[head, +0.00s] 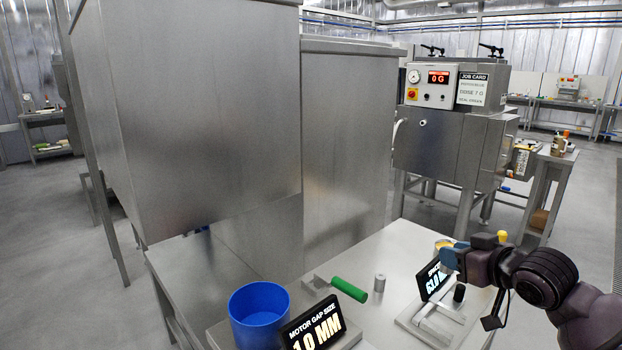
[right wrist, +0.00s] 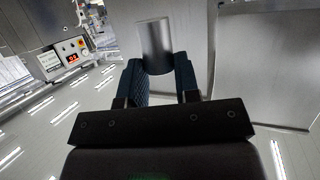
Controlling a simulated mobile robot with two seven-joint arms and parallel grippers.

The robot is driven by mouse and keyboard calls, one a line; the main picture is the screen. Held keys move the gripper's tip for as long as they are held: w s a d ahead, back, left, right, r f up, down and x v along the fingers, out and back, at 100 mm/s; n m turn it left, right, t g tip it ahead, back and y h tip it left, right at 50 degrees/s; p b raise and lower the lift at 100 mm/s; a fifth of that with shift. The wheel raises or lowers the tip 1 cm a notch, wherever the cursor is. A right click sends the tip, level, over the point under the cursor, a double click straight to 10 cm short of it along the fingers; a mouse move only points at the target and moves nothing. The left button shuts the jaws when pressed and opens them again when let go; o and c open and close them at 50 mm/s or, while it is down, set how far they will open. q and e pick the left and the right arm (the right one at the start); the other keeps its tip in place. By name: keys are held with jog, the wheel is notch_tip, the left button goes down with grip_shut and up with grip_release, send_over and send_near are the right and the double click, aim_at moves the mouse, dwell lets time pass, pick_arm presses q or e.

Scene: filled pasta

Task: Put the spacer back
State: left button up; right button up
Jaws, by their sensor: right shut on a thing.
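My right gripper (head: 450,257) reaches in from the right and is at the second display, above the right side of the table. In the right wrist view its fingers (right wrist: 158,78) are shut on a smooth grey metal cylinder (right wrist: 154,42), which looks like a spacer. In the head view I cannot make out this held cylinder clearly. Another small grey cylinder (head: 379,283) stands upright on the table, beside a green cylinder (head: 349,289) lying on its side. I cannot tell which one is the task's spacer. My left gripper is not in view.
A second display (head: 433,279) stands on a metal plate with a dark knob (head: 459,292). A large steel cabinet (head: 200,110) rises at the left. Bare tabletop (head: 395,245) lies behind.

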jog(key=s+a+f+m+h, duration=0.2)
jog(key=s+a+f, duration=0.1)
jog(key=s+f, duration=0.3)
jog(key=s+a+f+m+t+h, duration=0.1)
jog(key=s+a+f+m+h, duration=0.1)
jog(key=s+f, duration=0.4)
jog(key=shift+s+a+h, duration=0.6)
jog(key=shift+s+a, duration=0.2)
jog(key=shift+a, duration=0.45)
